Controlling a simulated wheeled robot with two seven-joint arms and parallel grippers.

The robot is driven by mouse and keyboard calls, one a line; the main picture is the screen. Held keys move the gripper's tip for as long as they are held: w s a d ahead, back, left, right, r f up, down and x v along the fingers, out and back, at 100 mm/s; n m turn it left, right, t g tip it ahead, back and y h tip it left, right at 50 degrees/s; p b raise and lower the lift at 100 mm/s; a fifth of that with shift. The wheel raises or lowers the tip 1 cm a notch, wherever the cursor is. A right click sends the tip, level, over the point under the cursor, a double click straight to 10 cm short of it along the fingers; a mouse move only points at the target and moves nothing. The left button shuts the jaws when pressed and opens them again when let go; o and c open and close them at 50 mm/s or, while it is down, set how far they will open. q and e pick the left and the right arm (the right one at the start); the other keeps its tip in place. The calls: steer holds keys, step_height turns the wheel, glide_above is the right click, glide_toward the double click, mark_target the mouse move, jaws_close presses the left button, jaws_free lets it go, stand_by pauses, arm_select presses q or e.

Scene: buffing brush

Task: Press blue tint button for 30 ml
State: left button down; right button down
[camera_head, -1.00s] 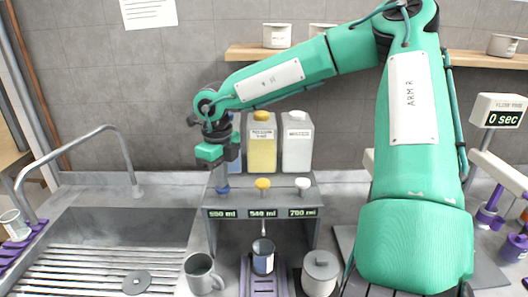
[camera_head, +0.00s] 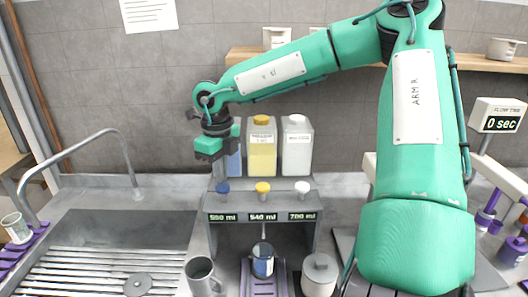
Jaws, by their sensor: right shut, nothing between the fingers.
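The dispenser stand (camera_head: 314,240) has three buttons on top: blue (camera_head: 222,188), yellow (camera_head: 262,188) and white (camera_head: 302,188). The displays below them read 550 or 590 ml, too small to be sure, then 540 ml and 700 ml. My right gripper (camera_head: 212,157) is shut and empty. It hangs above the blue button, apart from it, in front of the blue bottle (camera_head: 234,160). A cup with blue in it (camera_head: 262,262) stands under the spout on a purple-slatted tray (camera_head: 264,291). My left gripper is not in view.
A yellow bottle (camera_head: 262,150) and a white bottle (camera_head: 297,150) stand behind the buttons. A sink with a tap (camera_head: 100,140) is at left. A timer (camera_head: 500,115) reads 0 sec at right.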

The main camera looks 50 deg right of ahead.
step_height(320, 180, up, 6)
steer(key=p, duration=0.2)
stand_by(0.3)
stand_by(0.5)
